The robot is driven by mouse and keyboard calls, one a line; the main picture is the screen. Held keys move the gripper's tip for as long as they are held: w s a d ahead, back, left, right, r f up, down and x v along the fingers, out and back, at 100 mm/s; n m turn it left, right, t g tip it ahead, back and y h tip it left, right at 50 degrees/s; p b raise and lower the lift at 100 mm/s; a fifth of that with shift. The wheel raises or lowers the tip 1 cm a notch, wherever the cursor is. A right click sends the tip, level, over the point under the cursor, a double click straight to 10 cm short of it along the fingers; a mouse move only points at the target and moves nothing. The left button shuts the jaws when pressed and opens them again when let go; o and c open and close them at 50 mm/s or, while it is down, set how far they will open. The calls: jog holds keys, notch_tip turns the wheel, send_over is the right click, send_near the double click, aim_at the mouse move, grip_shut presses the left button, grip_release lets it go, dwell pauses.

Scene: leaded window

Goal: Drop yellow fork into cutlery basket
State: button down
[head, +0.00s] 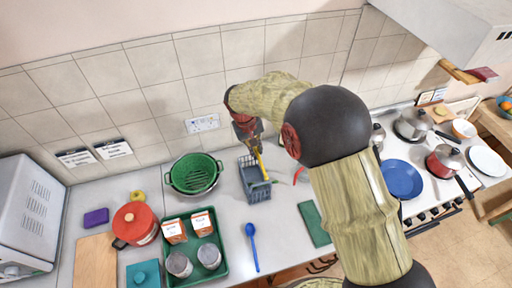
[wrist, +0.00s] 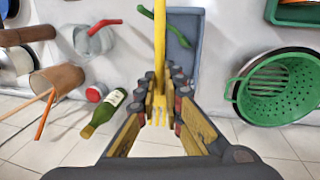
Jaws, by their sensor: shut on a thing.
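My gripper (head: 250,140) is over the blue-grey cutlery basket (head: 258,190) on the counter. It is shut on the yellow fork (head: 261,165), as the wrist view also shows. In the wrist view the fork (wrist: 159,45) passes between my fingertips (wrist: 164,78), its tines toward the palm and its handle pointing away. The basket (wrist: 182,60) shows behind the handle there. The fork appears in front of or over the basket in the head view; I cannot tell whether its lower end is inside the opening.
A green colander (head: 192,173) stands left of the basket. A green tray (head: 220,263) with boxes and cans is in front of it. A blue spoon (head: 251,245) and a green cloth (head: 313,223) lie nearby. A green bottle (wrist: 103,113) shows in the wrist view.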

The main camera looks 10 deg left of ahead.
jog(key=shift+f, duration=0.1)
jog(key=c, duration=1.8)
grip_release()
jog(key=shift+c, duration=0.2)
notch_tip(320, 180, up, 12)
jog(key=s+a, duration=0.1)
jog(key=a, duration=0.1)
jog(key=shift+f, duration=0.1)
